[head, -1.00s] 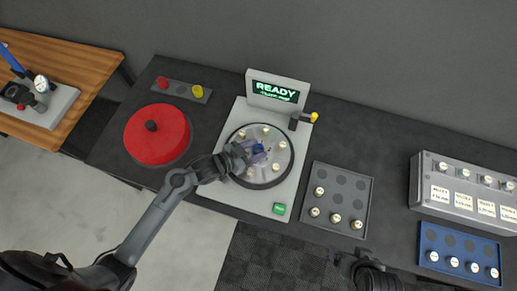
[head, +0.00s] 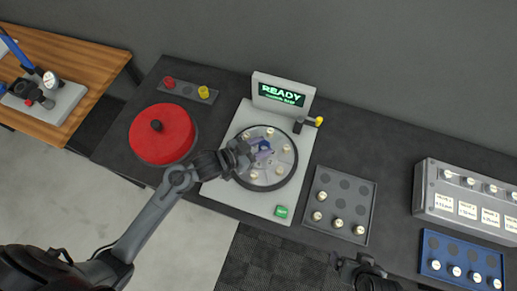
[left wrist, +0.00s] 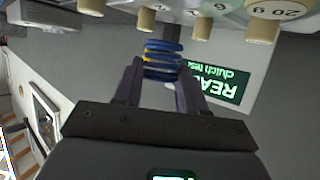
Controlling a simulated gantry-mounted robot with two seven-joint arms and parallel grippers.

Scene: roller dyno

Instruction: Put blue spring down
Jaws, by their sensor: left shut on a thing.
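The blue spring (head: 264,146) is held over the round disc (head: 256,178) of the grey test machine. In the left wrist view, the blue coils (left wrist: 162,62) stand between the two dark fingers, with some yellow showing among them. My left gripper (head: 259,151) is shut on the spring. The fingers hide part of the disc's middle, and I cannot tell whether the spring touches the disc. My right gripper (head: 368,272) is at the bottom edge, right of centre; its fingers are not clear.
Several pale-topped pegs stand around the disc. A red round pad (head: 162,133) is left; a grey tray (head: 325,232), blue tray (head: 427,254) and grey labelled box (head: 425,190) are right.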

